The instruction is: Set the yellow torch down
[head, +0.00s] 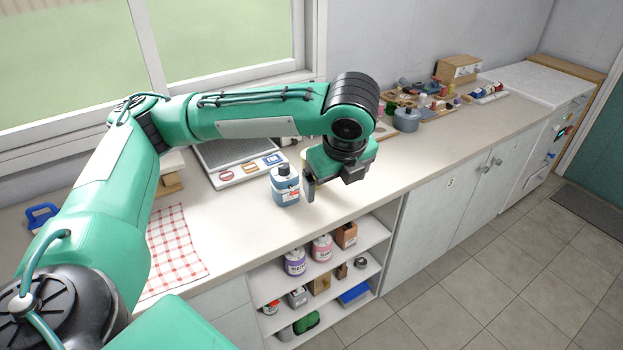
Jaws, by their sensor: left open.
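I cannot make out a yellow torch anywhere in the head view; it may be hidden behind my arm or gripper. My left gripper (311,192) hangs over the front part of the pale counter (235,222), pointing down. It is open, and one dark finger shows clearly. I see nothing held in it. A blue bottle with a dark cap and a pale label (285,188) stands upright just left of the finger. I cannot tell whether they touch. My right gripper is out of view.
A grey tray-like unit (235,158) lies behind the bottle. A red-checked cloth (176,247) and a blue object (41,215) are at left. Several small items and a grey container (406,119) stand farther right. Open shelves (335,255) below hold jars and boxes.

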